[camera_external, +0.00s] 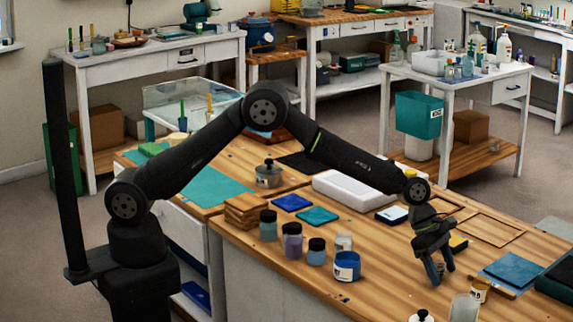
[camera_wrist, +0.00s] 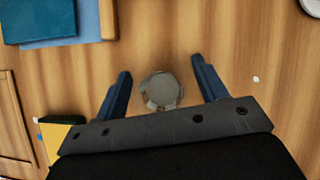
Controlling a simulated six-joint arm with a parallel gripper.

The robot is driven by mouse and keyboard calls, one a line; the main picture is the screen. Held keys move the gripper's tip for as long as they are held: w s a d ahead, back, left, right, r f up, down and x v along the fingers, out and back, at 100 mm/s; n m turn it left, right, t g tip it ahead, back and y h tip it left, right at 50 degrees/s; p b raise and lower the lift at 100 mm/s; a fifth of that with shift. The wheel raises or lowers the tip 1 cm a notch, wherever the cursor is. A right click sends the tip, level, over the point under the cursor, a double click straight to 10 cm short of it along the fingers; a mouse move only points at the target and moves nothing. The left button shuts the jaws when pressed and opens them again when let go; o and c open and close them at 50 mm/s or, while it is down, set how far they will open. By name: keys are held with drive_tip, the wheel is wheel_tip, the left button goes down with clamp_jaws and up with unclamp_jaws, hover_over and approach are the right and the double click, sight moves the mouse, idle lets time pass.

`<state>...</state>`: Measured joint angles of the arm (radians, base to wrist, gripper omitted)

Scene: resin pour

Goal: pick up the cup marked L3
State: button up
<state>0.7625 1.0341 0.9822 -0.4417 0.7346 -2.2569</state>
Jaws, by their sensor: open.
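A small round cup (camera_wrist: 160,90) with a greyish top shows in the wrist view, between the two blue fingers of my gripper (camera_wrist: 163,82) and a little beyond the palm. The fingers are apart and the cup is not clasped. In the external view my gripper (camera_external: 438,277) points down over the right part of the wooden table, spread open. I cannot read an L3 mark on any cup.
A blue jar with a white label (camera_external: 347,266) stands left of my gripper, near several more jars. A clear container (camera_external: 464,307) stands at the front edge. Blue sheets (camera_external: 513,269) lie to the right, and a yellow and black block (camera_external: 458,244) lies behind.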

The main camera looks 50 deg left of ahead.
drive_tip(key=c, duration=1)
drive_tip(key=shift+c, duration=0.2)
drive_tip(key=shift+r, duration=0.2)
